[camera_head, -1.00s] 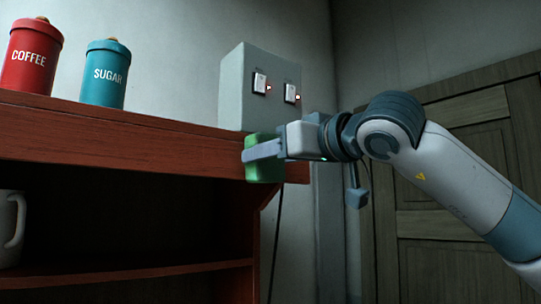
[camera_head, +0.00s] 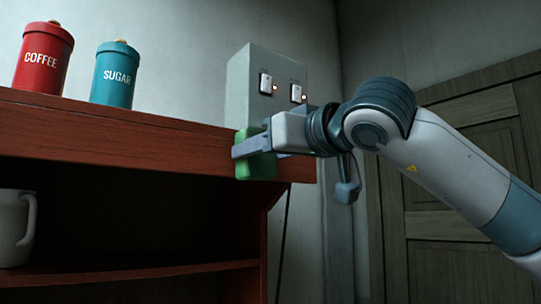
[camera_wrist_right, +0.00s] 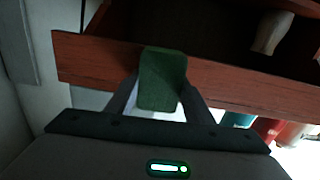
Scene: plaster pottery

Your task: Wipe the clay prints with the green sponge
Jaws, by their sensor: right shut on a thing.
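My right gripper (camera_head: 254,147) is shut on the green sponge (camera_head: 258,167). It holds the sponge against or just in front of the front edge of the red-brown shelf top (camera_head: 130,139), near its right end; I cannot tell if they touch. In the right wrist view the sponge (camera_wrist_right: 162,78) sits between the two fingers and covers part of the wooden edge (camera_wrist_right: 235,82). I can make out no clay prints in these frames; any behind the sponge are hidden. My left gripper is not in view.
A red coffee canister (camera_head: 43,58) and a teal sugar canister (camera_head: 114,75) stand on the shelf top. A white mug (camera_head: 14,228) stands on the lower shelf. A cable hangs at right.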

